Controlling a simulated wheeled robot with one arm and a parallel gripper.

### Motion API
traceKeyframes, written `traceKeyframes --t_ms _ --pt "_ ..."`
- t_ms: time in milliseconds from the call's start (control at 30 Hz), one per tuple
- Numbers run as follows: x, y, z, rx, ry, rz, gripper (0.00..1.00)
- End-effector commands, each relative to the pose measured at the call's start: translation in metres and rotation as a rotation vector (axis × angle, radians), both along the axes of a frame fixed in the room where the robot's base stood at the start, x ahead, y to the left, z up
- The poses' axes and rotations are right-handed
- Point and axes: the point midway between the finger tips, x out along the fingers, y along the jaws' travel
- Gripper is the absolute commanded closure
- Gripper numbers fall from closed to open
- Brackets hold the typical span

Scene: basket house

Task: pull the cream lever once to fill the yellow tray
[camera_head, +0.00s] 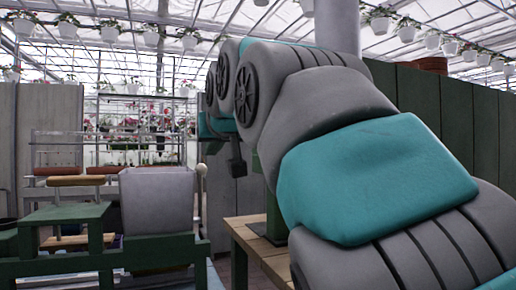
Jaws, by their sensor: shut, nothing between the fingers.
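A cream lever (201,178) with a rounded knob stands upright at the right side of a grey box-shaped hopper (157,203). Its lower end is hidden behind the green frame. My arm fills the right half of the view and reaches away from the camera. My gripper (237,167) is a small dark shape at its far end, pointing down. It appears to the right of the lever, with a gap between them in the picture. It is shut and empty.
A dark green bench frame (110,262) carries the hopper. Orange-brown rounded pieces (78,181) lie to its left. A wooden table (252,240) stands below my arm. Green panels (425,100) close the right side. Plant shelves and hanging pots are behind.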

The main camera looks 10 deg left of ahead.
Motion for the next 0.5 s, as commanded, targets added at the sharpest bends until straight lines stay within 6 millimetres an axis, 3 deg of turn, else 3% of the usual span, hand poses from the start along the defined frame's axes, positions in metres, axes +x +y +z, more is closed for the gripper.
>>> traceKeyframes --t_ms 500 --pt "0.078 0.045 -0.033 -0.002 0.004 -0.001 1.00"
